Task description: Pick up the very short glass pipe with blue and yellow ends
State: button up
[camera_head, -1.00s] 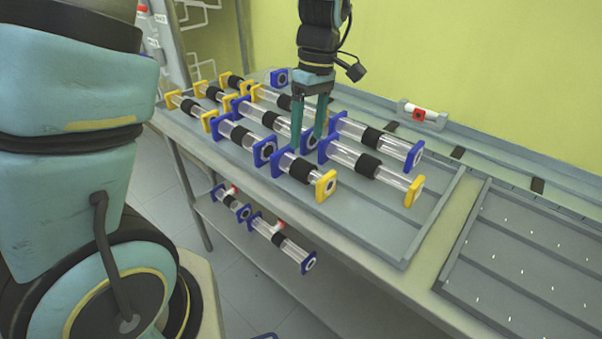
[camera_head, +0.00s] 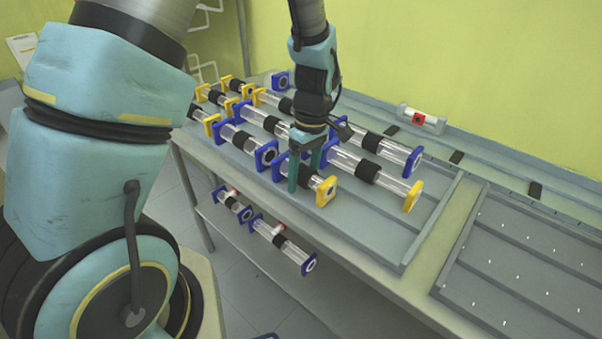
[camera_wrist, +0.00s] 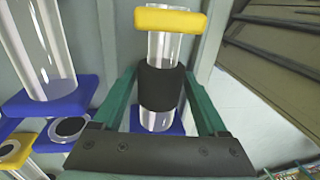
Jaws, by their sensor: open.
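The very short glass pipe (camera_head: 313,180) lies on the tray at the front of the group, with a black band at its middle. Its yellow end (camera_head: 327,191) points right and its blue end is partly hidden behind my gripper. My gripper (camera_head: 305,180) points down with its green fingers open, one on each side of the pipe. In the wrist view my gripper (camera_wrist: 160,100) has a finger on either side of the pipe's black band (camera_wrist: 161,90). The yellow end (camera_wrist: 170,20) is at the top and the blue end (camera_wrist: 178,128) is near the gripper's dark crossbar.
More pipes lie on the lower shelf (camera_head: 280,242). An empty tray (camera_head: 520,260) is at the right.

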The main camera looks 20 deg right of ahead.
grip_shut()
dwell(0.5)
jog(key=shift+r, duration=0.1)
